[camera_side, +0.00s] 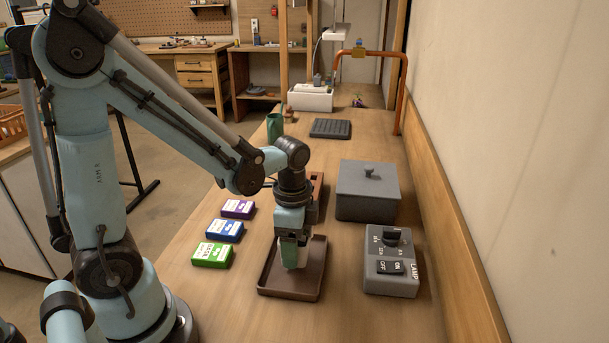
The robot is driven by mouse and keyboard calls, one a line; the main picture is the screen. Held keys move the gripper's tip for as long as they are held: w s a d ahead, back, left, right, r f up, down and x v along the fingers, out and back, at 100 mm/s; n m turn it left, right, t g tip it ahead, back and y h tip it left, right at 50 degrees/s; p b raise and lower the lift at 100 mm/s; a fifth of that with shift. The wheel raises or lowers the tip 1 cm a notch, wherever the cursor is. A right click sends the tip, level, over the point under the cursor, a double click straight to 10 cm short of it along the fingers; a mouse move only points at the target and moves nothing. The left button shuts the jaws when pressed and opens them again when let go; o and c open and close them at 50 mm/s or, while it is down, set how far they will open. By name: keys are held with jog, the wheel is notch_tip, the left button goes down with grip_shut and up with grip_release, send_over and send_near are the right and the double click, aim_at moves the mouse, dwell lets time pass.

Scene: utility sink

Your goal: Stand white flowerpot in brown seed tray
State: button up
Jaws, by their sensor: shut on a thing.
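The brown seed tray (306,291) lies flat on the wooden bench, a shallow rectangle with a low rim. My gripper (291,258) points down over the far half of the tray and is shut on the white flowerpot (303,258). Only a small pale part of the pot shows, as the fingers hide most of it. The pot is at or just above the tray floor; I cannot tell whether it touches.
Purple (238,209), blue (225,230) and green (212,255) seed boxes lie left of the tray. A grey lidded box (368,205) and a lamp switch box (391,277) stand to the right. A dark green can (274,128) and black cell tray (331,128) are farther back.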

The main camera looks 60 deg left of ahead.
jog(key=shift+f, duration=0.8)
jog(key=shift+f, duration=0.1)
jog(key=o, duration=1.1)
